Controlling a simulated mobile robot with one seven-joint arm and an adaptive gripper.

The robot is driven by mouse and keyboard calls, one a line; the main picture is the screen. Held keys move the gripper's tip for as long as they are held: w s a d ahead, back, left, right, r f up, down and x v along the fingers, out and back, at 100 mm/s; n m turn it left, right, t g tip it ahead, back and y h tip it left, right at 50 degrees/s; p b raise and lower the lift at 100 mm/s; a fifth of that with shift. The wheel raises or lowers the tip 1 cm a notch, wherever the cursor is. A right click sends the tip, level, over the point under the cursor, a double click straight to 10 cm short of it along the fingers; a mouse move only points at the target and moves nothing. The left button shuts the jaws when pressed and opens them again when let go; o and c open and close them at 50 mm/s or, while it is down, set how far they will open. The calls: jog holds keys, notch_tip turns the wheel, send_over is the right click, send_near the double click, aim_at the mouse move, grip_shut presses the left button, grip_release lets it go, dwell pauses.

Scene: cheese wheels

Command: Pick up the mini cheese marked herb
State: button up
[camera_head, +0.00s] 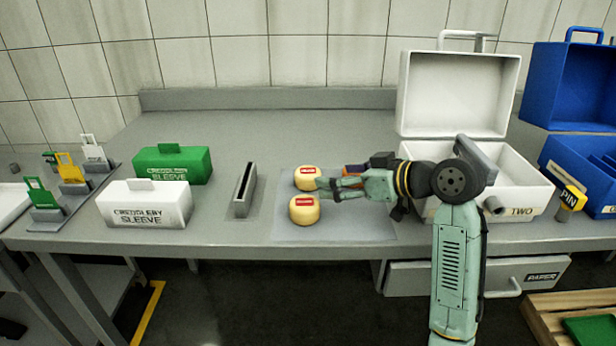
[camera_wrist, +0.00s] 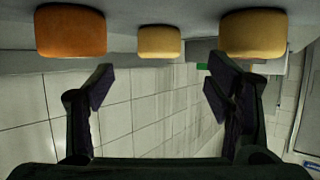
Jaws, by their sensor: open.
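Two small yellow cheeses with red labels lie on a pale mat (camera_head: 350,232): a rear one (camera_head: 306,178) and a front one (camera_head: 304,210). The label words are too small to read. In the inverted wrist view, a yellow cheese (camera_wrist: 159,41) is centred farther off, another yellow one (camera_wrist: 253,34) is at right and an orange one (camera_wrist: 71,31) at left. The orange one is mostly hidden behind my arm in the head view. My gripper (camera_head: 326,187) points left beside the rear yellow cheese; its fingers (camera_wrist: 160,84) are spread with nothing between them.
A grey slotted holder (camera_head: 243,190) stands left of the mat, then green (camera_head: 173,165) and white (camera_head: 146,205) sleeve boxes. An open white case (camera_head: 520,166) marked TWO stands behind my arm, with an open blue case (camera_head: 582,165) at far right. The front mat is clear.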

aim_at(310, 172)
jog(key=x, duration=0.3)
jog(key=shift+r, duration=0.15)
jog(key=p+x, duration=0.1)
jog(key=x, duration=0.1)
jog(key=r+p+x, duration=0.1)
jog(key=x, duration=0.1)
jog(key=shift+w+a+f+p, duration=0.1)
jog(key=shift+w+a+p, duration=0.05)
jog(key=shift+w+p, duration=0.15)
jog(key=shift+w+a+f, duration=0.25)
jog(key=shift+w+f, duration=0.05)
jog(key=c, duration=1.3)
jog(key=shift+r, duration=0.15)
